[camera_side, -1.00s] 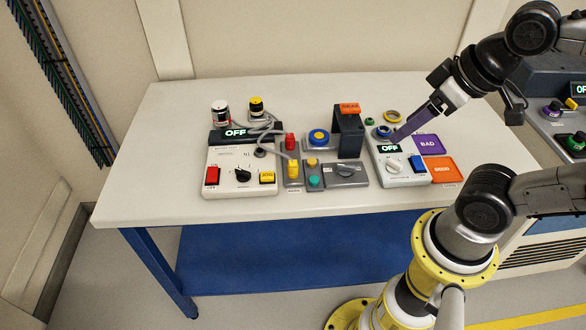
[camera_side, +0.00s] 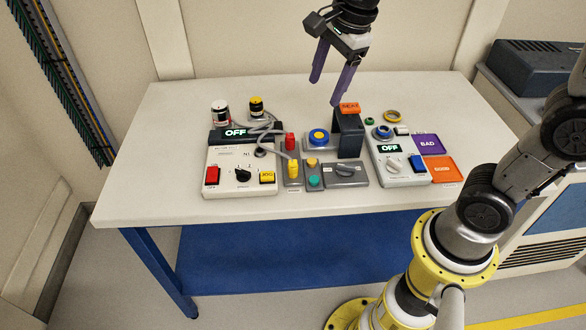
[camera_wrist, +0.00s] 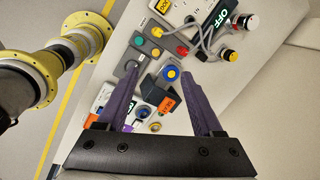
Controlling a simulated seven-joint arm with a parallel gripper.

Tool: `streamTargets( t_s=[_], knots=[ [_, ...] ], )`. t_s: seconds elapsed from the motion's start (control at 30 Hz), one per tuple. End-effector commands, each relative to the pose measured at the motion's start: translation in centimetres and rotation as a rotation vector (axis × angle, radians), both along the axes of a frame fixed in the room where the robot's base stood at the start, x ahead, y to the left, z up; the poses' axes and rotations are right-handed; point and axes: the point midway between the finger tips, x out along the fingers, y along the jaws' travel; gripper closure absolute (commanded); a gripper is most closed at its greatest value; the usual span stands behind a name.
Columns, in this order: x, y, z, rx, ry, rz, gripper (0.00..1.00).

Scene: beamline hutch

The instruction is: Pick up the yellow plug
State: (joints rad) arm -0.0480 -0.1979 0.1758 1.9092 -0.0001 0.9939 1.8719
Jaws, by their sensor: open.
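The yellow plug (camera_side: 293,170) stands on a small grey block near the table's front, right of the white control box. It also shows near the top of the wrist view (camera_wrist: 163,33), with a red plug (camera_side: 290,142) beside it, farther back in the side view. Grey cables run by the plugs. My gripper (camera_side: 324,92) is open, with purple fingers pointing down and nothing between them. It hangs above the back of the table, apart from the yellow plug. In the wrist view my gripper (camera_wrist: 161,70) has its fingertips lower in the picture than the plug.
A dark stand with an orange top (camera_side: 349,108) rises close below my gripper. The table's left side is bare.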

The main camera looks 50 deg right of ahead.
Motion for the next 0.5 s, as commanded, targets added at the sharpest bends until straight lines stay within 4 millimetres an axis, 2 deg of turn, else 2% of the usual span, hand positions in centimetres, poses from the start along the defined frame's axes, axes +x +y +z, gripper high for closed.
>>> streamTargets(
  t_s=[0.03, 0.1, 0.2, 0.3, 0.5],
  knots=[
    [1.8, 0.4, -1.5, 0.016, 0.048, -0.068, 0.32],
    [3.7, 0.8, -3.4, 0.027, 0.098, -0.135, 0.32],
    [5.5, 1.3, -6.1, 0.023, 0.163, -0.158, 0.32],
    [6.3, 1.7, -8.4, 0.014, 0.214, -0.149, 0.32],
    [6.3, 1.9, -10.9, 0.006, 0.264, -0.141, 0.32]
  ],
)
